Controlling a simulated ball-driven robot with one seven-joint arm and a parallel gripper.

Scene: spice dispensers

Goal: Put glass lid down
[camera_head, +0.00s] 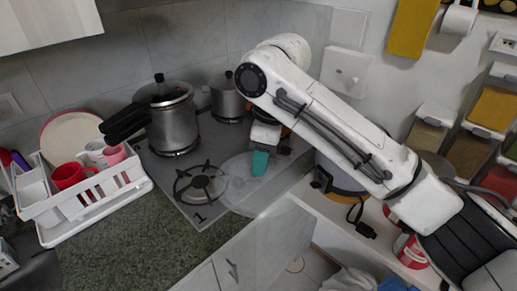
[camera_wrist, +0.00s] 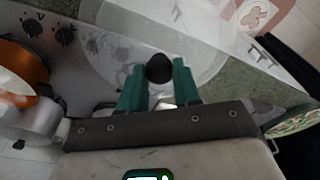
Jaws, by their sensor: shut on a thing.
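The glass lid (camera_head: 241,190) is a large, nearly clear disc in the head view, over the front right part of the stove and the counter edge. Its exact height above the surface is hard to tell. In the wrist view the clear lid (camera_wrist: 205,52) spreads beyond my fingers, with its black knob (camera_wrist: 159,68) between them. My gripper (camera_head: 260,163) has teal fingers and is shut on the knob; it also shows in the wrist view (camera_wrist: 158,82). In the head view the knob is hidden by the fingers.
The stove (camera_head: 180,205) has a bare front burner (camera_head: 200,187). A pressure cooker (camera_head: 172,124) and a smaller pot (camera_head: 226,104) stand at the back. A white dish rack (camera_head: 92,207) is at the left. The granite counter (camera_head: 130,250) in front is clear.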

